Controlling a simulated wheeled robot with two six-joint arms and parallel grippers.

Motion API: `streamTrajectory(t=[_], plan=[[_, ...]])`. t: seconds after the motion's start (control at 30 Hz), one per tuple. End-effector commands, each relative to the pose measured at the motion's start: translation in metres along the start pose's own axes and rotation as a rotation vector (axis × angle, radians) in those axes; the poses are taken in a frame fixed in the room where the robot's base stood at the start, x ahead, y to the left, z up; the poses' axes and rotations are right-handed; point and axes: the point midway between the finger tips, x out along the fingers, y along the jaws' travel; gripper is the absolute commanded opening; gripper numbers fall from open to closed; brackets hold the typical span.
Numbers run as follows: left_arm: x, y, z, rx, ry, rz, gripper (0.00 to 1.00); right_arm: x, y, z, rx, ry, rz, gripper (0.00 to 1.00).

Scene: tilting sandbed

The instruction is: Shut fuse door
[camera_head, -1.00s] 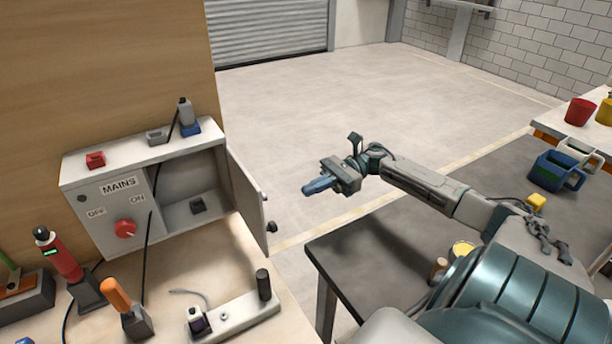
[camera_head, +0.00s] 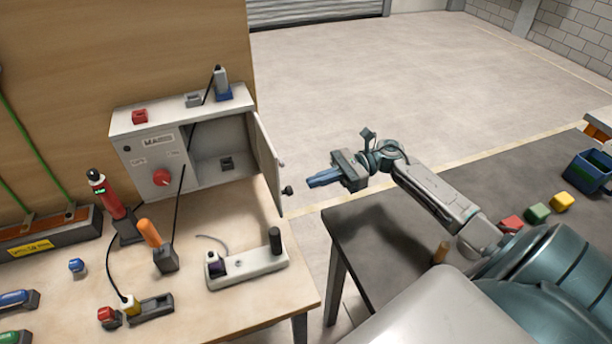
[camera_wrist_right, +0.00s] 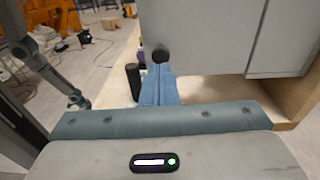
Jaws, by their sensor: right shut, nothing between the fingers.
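The grey fuse door (camera_head: 266,160) stands open on the right side of the mains box (camera_head: 215,122), swung out toward the front. A dark round knob (camera_head: 287,190) sits near its free lower edge. My right gripper (camera_head: 310,182) is shut and empty, with its blue fingers just right of the knob, on the outer side of the door. In the right wrist view the fingertips (camera_wrist_right: 160,76) lie just below the black knob (camera_wrist_right: 162,53), with the grey door panel (camera_wrist_right: 205,35) behind it. I cannot tell whether they touch. My left gripper is not in view.
The wooden bench (camera_head: 215,300) holds a grey block with a dark post (camera_head: 275,240), a red-handled tool (camera_head: 107,195) and an orange-handled tool (camera_head: 150,233) below the box. A dark table (camera_head: 375,235) stands at the right. Open floor lies behind the gripper.

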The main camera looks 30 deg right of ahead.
Motion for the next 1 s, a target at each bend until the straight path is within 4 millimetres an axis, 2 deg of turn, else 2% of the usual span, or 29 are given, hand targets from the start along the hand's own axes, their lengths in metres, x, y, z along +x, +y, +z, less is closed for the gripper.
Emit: streamTrajectory(t=[0.03, 0.3, 0.83, 1.0], plan=[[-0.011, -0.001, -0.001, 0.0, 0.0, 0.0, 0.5, 0.008, 0.0, 0.006, 0.0, -0.004, 0.0, 0.0], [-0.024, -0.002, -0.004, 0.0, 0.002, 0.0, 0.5, 0.031, 0.0, 0.002, 0.001, -0.001, 0.0, 0.0], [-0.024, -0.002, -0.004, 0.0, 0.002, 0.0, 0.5, 0.035, 0.0, -0.001, 0.001, 0.001, -0.006, 0.0], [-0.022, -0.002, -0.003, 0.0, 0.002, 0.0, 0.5, 0.042, 0.004, -0.002, 0.004, 0.003, -0.045, 0.0]])
